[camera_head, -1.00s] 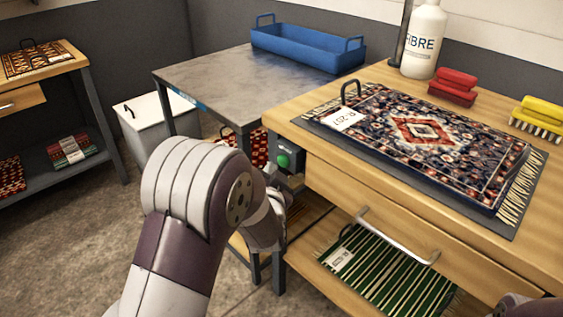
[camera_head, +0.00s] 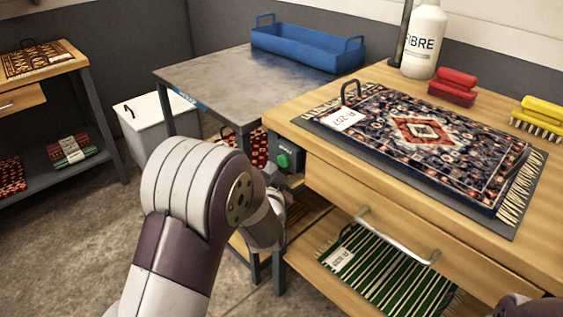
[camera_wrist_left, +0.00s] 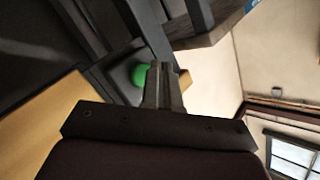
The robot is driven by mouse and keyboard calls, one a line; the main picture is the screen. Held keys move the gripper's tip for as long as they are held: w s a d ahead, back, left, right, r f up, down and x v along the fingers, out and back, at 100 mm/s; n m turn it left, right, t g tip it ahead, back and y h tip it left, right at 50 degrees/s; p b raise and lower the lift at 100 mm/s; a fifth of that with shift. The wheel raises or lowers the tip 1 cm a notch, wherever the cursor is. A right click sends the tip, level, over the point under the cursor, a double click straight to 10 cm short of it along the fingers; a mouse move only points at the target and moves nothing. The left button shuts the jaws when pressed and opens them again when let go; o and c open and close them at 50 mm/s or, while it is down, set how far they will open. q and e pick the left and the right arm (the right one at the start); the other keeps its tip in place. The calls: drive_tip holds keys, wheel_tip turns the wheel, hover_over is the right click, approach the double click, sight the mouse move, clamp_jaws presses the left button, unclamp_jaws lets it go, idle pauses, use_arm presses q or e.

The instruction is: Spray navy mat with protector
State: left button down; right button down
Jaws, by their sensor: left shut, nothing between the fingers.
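A navy patterned rug (camera_head: 440,137) with a red and cream centre lies on a dark grey mat on the wooden bench, with a white tag. A white bottle labelled FIBRE (camera_head: 424,42) stands upright behind it. My left gripper (camera_head: 284,193) is low beside the bench's left end, partly hidden by my own forearm. In the left wrist view its fingers (camera_wrist_left: 162,82) are shut and empty, close to a green button (camera_wrist_left: 141,76). The button (camera_head: 283,161) is on a dark box at the bench end; contact cannot be told. My right gripper is out of view.
Red brushes (camera_head: 453,88) and a yellow brush (camera_head: 539,117) stand on the bench. A metal table (camera_head: 235,85) with a blue tray (camera_head: 307,50) adjoins it. A drawer handle (camera_head: 397,238) juts out above a green striped rug (camera_head: 385,275).

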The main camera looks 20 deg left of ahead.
use_arm(q)
drive_tip(key=shift+w, duration=0.1)
idle(0.4)
drive_tip(key=shift+w+d, duration=0.15)
drive_tip(key=shift+w, duration=0.15)
drive_tip(key=shift+w+d, duration=0.2)
drive_tip(key=shift+w, duration=0.3)
idle(1.5)
drive_tip(key=shift+s, duration=0.15)
idle(0.7)
drive_tip(key=shift+s+a, duration=0.35)
drive_tip(key=shift+s, duration=0.4)
drive_tip(key=s, duration=0.1)
drive_tip(key=s+a, duration=0.1)
drive_tip(key=s, duration=0.1)
drive_tip(key=s+a, duration=0.1)
drive_tip(key=shift+s, duration=0.35)
